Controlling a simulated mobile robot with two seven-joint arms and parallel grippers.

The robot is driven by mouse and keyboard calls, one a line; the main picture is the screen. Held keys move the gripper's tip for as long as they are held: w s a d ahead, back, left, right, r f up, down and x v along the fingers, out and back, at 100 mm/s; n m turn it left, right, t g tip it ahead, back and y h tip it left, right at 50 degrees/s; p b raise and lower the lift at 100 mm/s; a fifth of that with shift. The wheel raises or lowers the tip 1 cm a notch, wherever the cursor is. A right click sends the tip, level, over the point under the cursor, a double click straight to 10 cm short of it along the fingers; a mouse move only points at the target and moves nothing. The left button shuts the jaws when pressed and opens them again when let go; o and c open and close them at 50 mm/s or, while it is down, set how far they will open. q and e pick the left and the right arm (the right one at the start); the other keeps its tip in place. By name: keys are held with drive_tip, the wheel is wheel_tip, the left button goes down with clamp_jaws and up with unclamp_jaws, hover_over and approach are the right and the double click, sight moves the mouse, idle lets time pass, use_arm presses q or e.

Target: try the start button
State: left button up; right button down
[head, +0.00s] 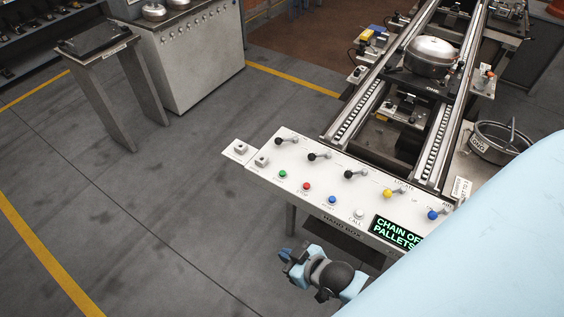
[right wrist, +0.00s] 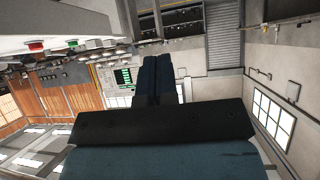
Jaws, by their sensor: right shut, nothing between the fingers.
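A white control panel (head: 317,182) carries a row of buttons. The green button (head: 282,174) is leftmost, then a red one (head: 306,187), a blue one (head: 332,200) and a white one (head: 359,214). The label by the green button is too small to read. My right gripper (head: 289,259) is shut and empty, in front of the panel's near edge and apart from the buttons. In the right wrist view its closed fingers (right wrist: 155,78) point ahead. A green button (right wrist: 72,43) and a red button (right wrist: 37,45) show at the upper left there. My left gripper is out of view.
Several black levers (head: 318,156) stand behind the buttons, with yellow (head: 388,194) and blue (head: 433,215) knobs at the right. A lit display (head: 396,232) reads "CHAIN OF PALLETS".

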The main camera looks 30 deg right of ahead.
drive_tip(key=w+n+y+b, duration=0.1)
drive_tip(key=w+n, duration=0.2)
drive_tip(key=w, duration=0.3)
wheel_tip(320, 180, up, 7)
drive_tip(key=n+g+y+b, duration=0.1)
drive_tip(key=n+g+b, duration=0.3)
drive_tip(key=n, duration=0.5)
hover_over(283, 174)
drive_tip(key=b, duration=0.1)
drive_tip(key=shift+f+t, duration=0.2)
drive_tip(key=shift+t, duration=0.2)
drive_tip(key=shift+f, duration=0.1)
wheel_tip(283, 174, down, 6)
drive_tip(key=b, duration=0.5)
drive_tip(key=shift+f+b, duration=0.25)
drive_tip(key=shift+b, duration=0.15)
wheel_tip(283, 174, down, 2)
drive_tip(key=shift+w+b, duration=0.1)
drive_tip(key=shift+b, duration=0.45)
drive_tip(key=shift+f, duration=0.1)
